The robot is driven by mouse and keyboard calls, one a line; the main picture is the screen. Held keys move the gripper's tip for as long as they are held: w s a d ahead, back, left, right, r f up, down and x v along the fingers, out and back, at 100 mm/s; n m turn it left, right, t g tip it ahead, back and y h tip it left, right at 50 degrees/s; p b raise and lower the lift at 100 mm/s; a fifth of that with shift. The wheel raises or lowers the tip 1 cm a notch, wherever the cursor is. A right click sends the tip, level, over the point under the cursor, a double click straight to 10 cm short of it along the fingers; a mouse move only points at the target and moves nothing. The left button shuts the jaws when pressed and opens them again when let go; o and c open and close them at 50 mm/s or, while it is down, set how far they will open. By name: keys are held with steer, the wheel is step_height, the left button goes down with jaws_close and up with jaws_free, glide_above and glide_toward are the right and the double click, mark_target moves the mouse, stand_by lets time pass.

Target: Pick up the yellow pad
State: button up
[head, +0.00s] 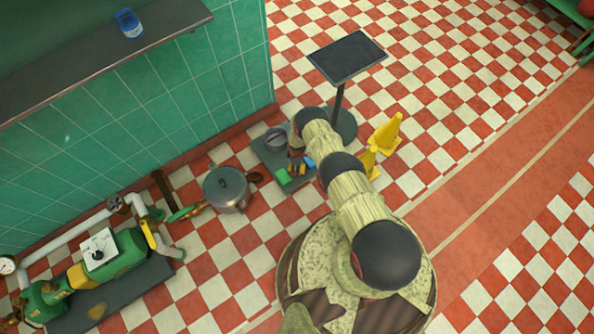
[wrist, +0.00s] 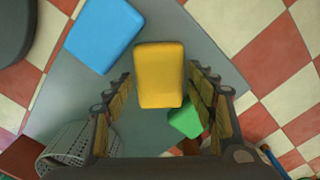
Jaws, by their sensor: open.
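The yellow pad (wrist: 159,75) is a rounded block over the grey mat in the wrist view, upright in the picture. My gripper (wrist: 161,78) is open, with one finger to the left of the pad and one to the right. Gaps show between the pad and both fingers. How far the fingertips reach down beside it is hard to tell. In the head view my gripper (head: 298,164) is over the grey mat (head: 268,158), where my arm and fingers make the yellow pad hard to pick out.
A blue pad (wrist: 103,33) lies upper left of the yellow one, and a green pad (wrist: 186,120) lower right. A perforated metal container (wrist: 68,146) stands at lower left. Nearby are a lidded pot (head: 228,187), yellow cones (head: 386,133) and a dark-topped stand (head: 346,57).

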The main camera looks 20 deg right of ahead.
steer(key=shift+w+f, duration=0.1)
steer(key=shift+f, duration=0.15)
steer(key=shift+c, duration=0.8)
steer(key=c, duration=0.7)
steer(key=shift+c, duration=0.3)
steer(key=shift+r, duration=0.15)
step_height(320, 180, up, 10)
steer(key=p, duration=0.4)
steer(key=shift+p, duration=0.3)
steer(key=o, duration=0.6)
steer(key=c, duration=0.4)
